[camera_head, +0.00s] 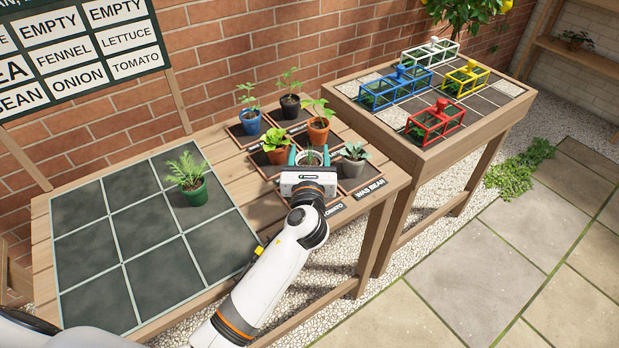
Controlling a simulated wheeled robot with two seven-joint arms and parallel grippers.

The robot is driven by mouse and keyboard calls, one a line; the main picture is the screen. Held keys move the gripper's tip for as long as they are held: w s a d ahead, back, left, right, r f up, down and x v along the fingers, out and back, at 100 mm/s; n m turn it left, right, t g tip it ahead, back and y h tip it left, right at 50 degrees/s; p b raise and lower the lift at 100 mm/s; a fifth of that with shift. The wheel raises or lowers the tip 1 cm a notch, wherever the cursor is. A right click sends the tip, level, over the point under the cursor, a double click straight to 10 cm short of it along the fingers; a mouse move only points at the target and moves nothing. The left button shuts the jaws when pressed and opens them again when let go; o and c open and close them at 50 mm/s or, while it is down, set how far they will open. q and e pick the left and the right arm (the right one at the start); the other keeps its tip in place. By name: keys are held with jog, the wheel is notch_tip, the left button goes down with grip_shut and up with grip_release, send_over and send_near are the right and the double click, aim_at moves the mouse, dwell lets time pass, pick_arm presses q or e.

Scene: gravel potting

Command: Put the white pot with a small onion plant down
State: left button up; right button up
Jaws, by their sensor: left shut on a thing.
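The white pot with a small onion plant (309,157) is mostly hidden behind my left gripper; its rim and thin green shoots show above the gripper body. My left gripper (309,160) is shut on this pot, with a finger on each side of it. It is over the front part of the group of dark square mats on the wooden table. I cannot tell whether the pot's base touches the mat. My right gripper is not in view.
Close around stand an orange pot (276,154), a grey pot (353,168), a terracotta pot (318,132), a blue pot (251,123) and a black pot (290,107). A green pot (193,192) stands on the dark grid (105,235), whose other squares look clear. Coloured frames stand on the right table (395,148).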

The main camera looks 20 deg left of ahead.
pick_arm(q)
notch_tip(320, 180, down, 5)
jog(key=shift+f+b, duration=0.1)
jog(key=shift+b, duration=0.85)
jog(key=o, duration=1)
jog(key=shift+o, duration=0.2)
jog(key=shift+s, duration=0.2)
jog(key=v, duration=1.1)
jog(key=shift+s+d, duration=0.15)
jog(key=shift+s, duration=0.2)
